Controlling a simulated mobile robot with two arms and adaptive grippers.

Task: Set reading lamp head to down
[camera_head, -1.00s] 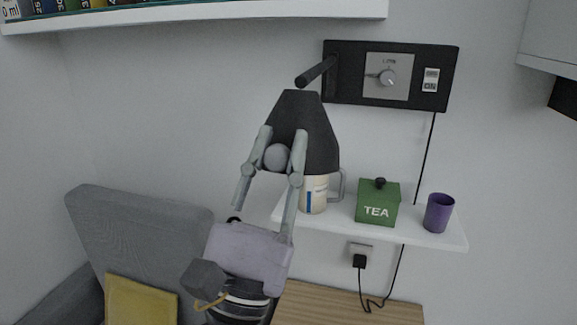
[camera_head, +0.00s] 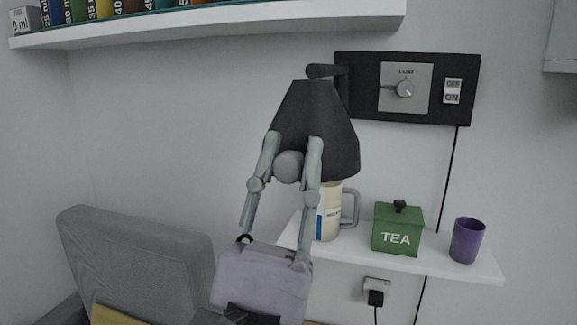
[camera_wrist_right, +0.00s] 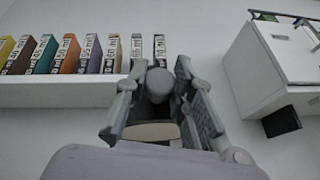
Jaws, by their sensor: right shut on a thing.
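The reading lamp head (camera_head: 331,125) is a dark grey cone, narrow end up and wide end down, on a short black arm (camera_head: 324,71) from the wall panel. A grey ball (camera_head: 288,167) sits in front of its lower part; it also shows in the wrist view (camera_wrist_right: 158,83). My right gripper (camera_head: 290,148) reaches up from below, its two fingers on either side of the ball, shut on it. The fingers hide part of the cone's lower front. The inside of the lamp head is hidden. My left gripper is not in view.
The black wall panel (camera_head: 361,105) holds a LOW dial (camera_head: 404,89) and an OFF/ON switch (camera_head: 453,91). Below, a white shelf (camera_head: 470,270) carries a mug (camera_head: 327,222), a green TEA box (camera_head: 397,236) and a purple cup (camera_head: 467,240). A shelf of boxes (camera_head: 225,18) is above.

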